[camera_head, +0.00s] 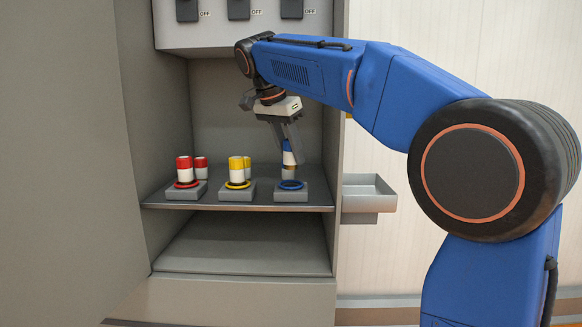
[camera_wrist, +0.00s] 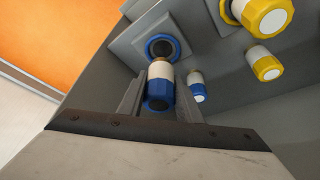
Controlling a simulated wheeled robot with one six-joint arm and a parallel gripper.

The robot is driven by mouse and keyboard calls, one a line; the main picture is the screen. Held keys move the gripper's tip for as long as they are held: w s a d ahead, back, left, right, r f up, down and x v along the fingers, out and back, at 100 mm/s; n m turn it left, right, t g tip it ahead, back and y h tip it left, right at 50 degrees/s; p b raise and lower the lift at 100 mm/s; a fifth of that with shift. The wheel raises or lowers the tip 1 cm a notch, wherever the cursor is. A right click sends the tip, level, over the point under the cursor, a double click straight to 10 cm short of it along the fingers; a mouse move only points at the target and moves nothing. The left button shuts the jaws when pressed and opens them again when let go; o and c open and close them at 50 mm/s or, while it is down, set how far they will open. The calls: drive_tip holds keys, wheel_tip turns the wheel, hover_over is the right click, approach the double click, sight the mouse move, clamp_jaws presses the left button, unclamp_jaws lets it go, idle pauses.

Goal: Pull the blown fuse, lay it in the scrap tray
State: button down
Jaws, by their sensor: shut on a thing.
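My gripper (camera_head: 289,143) is shut on a blue-capped fuse (camera_head: 288,157) with a white body. The fuse is upright, just above the blue-ringed socket (camera_head: 291,185) on the right of the shelf. In the wrist view, the held fuse (camera_wrist: 160,84) is between the fingers and its cap end looks dark. The blue-ringed socket (camera_wrist: 161,47) shows a dark, empty opening there. Another blue fuse (camera_wrist: 197,86) with a white end face stands behind it. The grey scrap tray (camera_head: 370,207) is outside the cabinet's right wall and looks empty from here.
Red fuses (camera_head: 184,168) and yellow fuses (camera_head: 236,170) stand left on the same shelf (camera_head: 180,205). Several switches (camera_head: 239,9) marked OFF hang above. The cabinet's right side wall (camera_head: 334,150) is between the blue socket and the tray. The lower bay is empty.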

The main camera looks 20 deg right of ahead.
drive_tip(key=shift+r, duration=3)
drive_tip(key=shift+r, duration=2.45)
drive_tip(key=shift+r, duration=0.1)
